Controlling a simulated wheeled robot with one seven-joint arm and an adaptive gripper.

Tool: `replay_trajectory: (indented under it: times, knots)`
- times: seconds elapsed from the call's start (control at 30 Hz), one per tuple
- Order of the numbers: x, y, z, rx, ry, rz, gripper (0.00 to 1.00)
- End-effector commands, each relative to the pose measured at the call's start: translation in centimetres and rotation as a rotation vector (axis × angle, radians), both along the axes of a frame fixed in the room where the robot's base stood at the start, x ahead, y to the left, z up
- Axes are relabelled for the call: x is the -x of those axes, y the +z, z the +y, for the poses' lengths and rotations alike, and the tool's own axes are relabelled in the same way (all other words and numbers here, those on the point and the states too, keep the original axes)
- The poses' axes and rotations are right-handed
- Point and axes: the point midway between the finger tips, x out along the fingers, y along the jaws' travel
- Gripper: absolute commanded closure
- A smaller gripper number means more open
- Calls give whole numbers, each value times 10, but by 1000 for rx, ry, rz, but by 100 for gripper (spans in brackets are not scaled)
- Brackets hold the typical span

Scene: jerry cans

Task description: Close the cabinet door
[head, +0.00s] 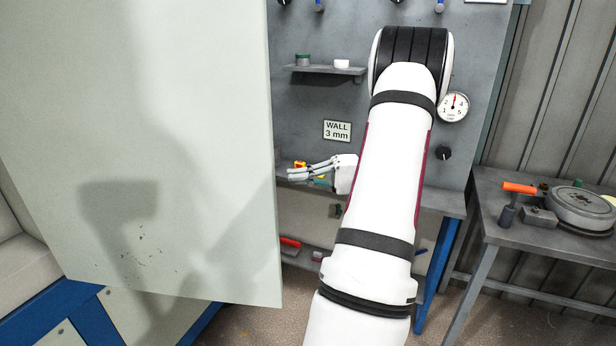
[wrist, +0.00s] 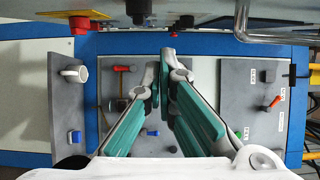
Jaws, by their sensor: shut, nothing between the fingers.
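The cabinet door (head: 140,150) is a large pale grey-green panel filling the left of the head view. It stands open, its free edge running down near the middle. My gripper (head: 292,174) is just right of that edge, fingers pointing left. A narrow gap shows between the fingertips and the door edge; I cannot tell their distance in depth. In the wrist view my gripper (wrist: 161,62) has its teal-padded fingers shut at the tips with nothing between them. The door cannot be made out with certainty in the wrist view. The cabinet's inside is hidden in the head view.
A grey tool wall with a small shelf (head: 325,70), a gauge (head: 453,107) and a "WALL 3 mm" sign (head: 337,131) stands behind my arm. A side table (head: 540,235) with an orange-handled tool (head: 519,188) is at right.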

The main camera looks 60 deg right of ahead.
Motion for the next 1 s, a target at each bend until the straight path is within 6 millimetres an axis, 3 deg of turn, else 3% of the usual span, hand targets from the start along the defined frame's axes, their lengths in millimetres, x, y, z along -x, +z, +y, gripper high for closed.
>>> replay_trajectory:
  times: [0.27, 0.53, 1.0]
  knots:
    - [-44, 1, 33, -2, 3, 1, 100]
    - [-29, 1, 63, -2, 0, 2, 100]
    - [-28, 0, 68, 0, 0, 1, 100]
